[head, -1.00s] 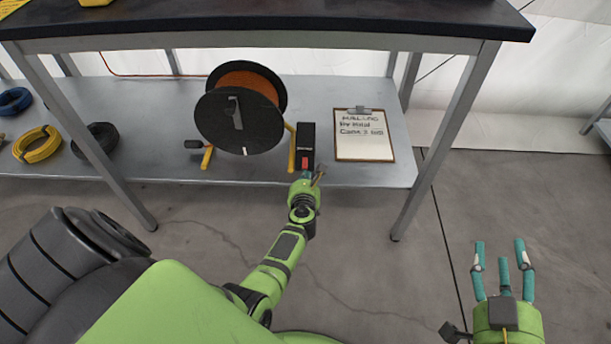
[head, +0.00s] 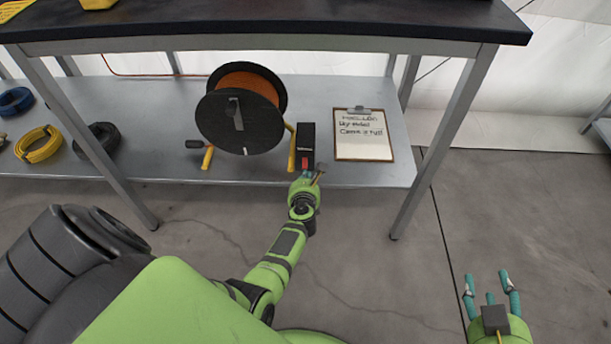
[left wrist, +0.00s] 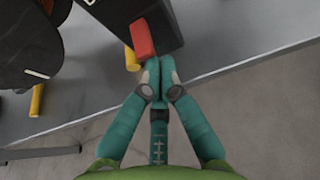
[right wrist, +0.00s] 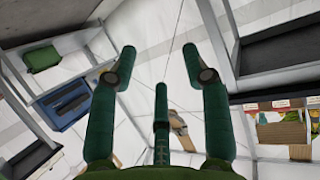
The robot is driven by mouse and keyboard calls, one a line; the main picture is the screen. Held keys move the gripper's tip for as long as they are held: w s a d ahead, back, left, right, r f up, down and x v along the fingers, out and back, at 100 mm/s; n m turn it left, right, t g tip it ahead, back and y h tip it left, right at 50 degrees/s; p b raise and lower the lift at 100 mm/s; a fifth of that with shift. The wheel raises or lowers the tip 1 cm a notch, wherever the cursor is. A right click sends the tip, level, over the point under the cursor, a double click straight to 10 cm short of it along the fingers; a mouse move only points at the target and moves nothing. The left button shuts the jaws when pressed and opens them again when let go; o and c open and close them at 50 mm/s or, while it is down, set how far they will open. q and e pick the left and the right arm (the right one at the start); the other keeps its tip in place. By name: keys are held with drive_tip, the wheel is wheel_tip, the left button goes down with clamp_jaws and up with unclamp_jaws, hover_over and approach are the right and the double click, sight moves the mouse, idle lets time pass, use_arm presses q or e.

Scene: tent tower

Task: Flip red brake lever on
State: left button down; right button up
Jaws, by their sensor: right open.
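The red brake lever (head: 305,163) sits on the front of a black box (head: 307,138) beside the cable reel on the lower shelf. In the left wrist view the red lever (left wrist: 142,38) is just beyond my fingertips. My left gripper (head: 307,177) is at the shelf's front edge; its fingers (left wrist: 158,68) are closed together with nothing visible between them. The tips are very close to the lever; I cannot tell whether they touch. My right gripper (head: 490,283) is open and empty, low over the floor at the right; its fingers are spread in the right wrist view (right wrist: 165,62).
The orange cable reel (head: 240,110) with a yellow stand is left of the box. A clipboard (head: 362,136) lies right of it. Coiled cables (head: 40,145) lie at the shelf's left. The dark tabletop (head: 270,22) overhangs the shelf (head: 350,176). The floor at right is clear.

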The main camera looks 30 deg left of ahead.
use_arm(q)
drive_tip(key=g+p, duration=0.1)
drive_tip(key=p, duration=0.2)
drive_tip(key=shift+r+h, duration=0.3)
drive_tip(key=shift+r, duration=0.05)
use_arm(e)
drive_tip(key=s+d+f+m+g+h, duration=0.1)
drive_tip(key=s+d+f+g+h, duration=0.1)
drive_tip(key=s+d+f+g, duration=0.4)
drive_tip(key=s+f+g, duration=0.3)
drive_tip(key=s+f, duration=0.1)
drive_tip(key=s, duration=0.2)
drive_tip(key=shift+s+f+g+h, duration=0.3)
drive_tip(key=shift+s+f, duration=0.05)
drive_tip(key=shift+s, duration=0.05)
idle(0.7)
